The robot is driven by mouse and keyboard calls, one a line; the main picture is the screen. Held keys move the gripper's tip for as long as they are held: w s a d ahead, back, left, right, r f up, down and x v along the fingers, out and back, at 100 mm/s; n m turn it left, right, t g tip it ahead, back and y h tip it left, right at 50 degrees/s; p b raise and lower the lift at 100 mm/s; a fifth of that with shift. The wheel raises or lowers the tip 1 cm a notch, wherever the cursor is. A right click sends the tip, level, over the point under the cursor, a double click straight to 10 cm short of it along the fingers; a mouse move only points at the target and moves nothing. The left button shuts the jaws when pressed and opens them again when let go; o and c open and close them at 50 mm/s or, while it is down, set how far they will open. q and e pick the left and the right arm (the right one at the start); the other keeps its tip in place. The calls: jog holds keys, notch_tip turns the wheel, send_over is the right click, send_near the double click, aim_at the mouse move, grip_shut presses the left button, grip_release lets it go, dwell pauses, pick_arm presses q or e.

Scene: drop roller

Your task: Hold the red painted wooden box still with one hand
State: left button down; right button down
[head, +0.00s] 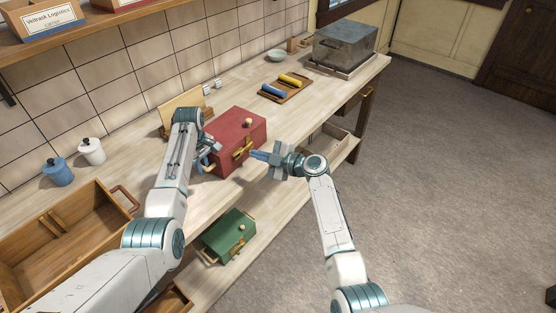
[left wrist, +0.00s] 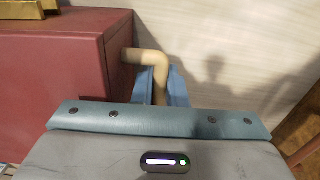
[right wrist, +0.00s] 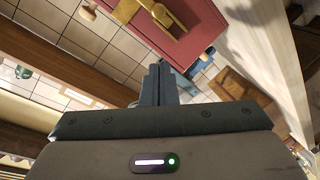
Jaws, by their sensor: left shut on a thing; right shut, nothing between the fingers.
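The red painted wooden box (head: 232,128) stands on the worktop, with a pale knob (head: 248,123) on its lid and a yellow latch (head: 242,150) on its front. My left gripper (head: 208,162) is at the box's left side. In the left wrist view its blue fingers (left wrist: 160,88) are shut on a cream bent handle (left wrist: 146,56) on the box's side (left wrist: 70,70). My right gripper (head: 258,155) is shut and empty, in front of the box close to the latch. The latch also shows in the right wrist view (right wrist: 168,18).
A green box (head: 229,237) sits on the lower shelf. An open wooden drawer-like box (head: 75,240), a blue jar (head: 58,173) and a white jar (head: 91,151) stand at left. A tray with blue and yellow rollers (head: 286,88) and a grey metal box (head: 345,45) stand farther right.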

jog(key=v, duration=0.7)
jog(key=shift+d, duration=0.2)
jog(key=shift+s+r, duration=0.1)
jog(key=shift+s, duration=0.05)
pick_arm(q)
jog(key=c, duration=1.4)
grip_release()
jog(key=shift+o, duration=0.2)
notch_tip(320, 180, up, 12)
jog(key=shift+d, duration=0.1)
